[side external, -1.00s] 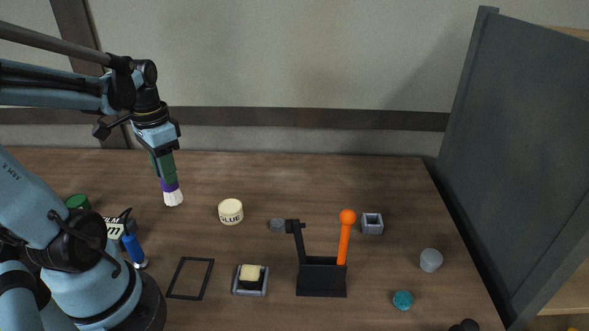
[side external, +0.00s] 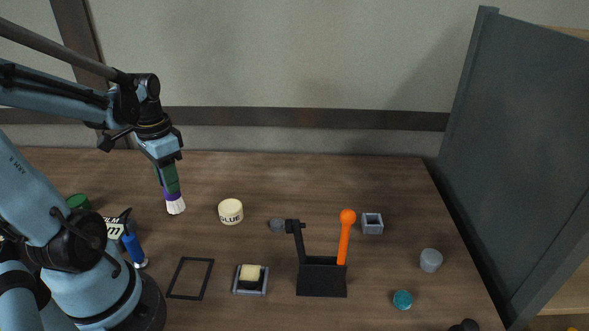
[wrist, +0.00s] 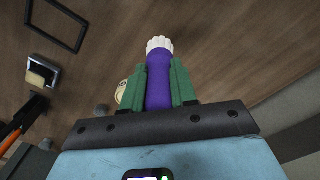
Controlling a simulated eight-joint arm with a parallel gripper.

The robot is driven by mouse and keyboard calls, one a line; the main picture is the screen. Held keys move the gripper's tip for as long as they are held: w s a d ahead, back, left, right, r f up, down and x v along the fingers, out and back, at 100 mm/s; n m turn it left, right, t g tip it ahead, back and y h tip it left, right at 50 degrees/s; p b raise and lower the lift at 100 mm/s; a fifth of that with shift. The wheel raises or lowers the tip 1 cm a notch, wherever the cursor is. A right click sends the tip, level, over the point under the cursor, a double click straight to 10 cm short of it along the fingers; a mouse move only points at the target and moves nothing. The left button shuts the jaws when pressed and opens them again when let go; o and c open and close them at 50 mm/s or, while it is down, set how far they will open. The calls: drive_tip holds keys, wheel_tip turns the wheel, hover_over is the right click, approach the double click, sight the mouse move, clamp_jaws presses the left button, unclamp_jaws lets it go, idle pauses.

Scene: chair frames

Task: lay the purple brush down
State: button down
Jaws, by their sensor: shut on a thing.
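The purple brush (wrist: 158,80) has a purple handle and white bristles. My gripper (wrist: 160,78) has green fingers, one on each side of the handle, and is shut on it. In the side external view the brush (side external: 175,204) hangs below my gripper (side external: 169,180) at the left of the table, bristles down and slightly tilted. Most of the handle is hidden there by the fingers. The bristle tips are close to the table top; I cannot tell whether they touch it.
A glue pot (side external: 231,212) stands right of the brush. A black frame (side external: 190,278), a grey tray with a cream block (side external: 250,280) and a black holder with an orange stick (side external: 321,276) are nearer the front. A blue bottle (side external: 134,249) stands by my base. The back middle is clear.

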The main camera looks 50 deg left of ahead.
drive_tip(key=shift+f, duration=0.9)
drive_tip(key=shift+f, duration=0.35)
drive_tip(key=shift+f, duration=0.25)
drive_tip(key=c, duration=0.8)
unclamp_jaws()
drive_tip(key=shift+r, duration=6.05)
drive_tip(key=shift+w, duration=0.1)
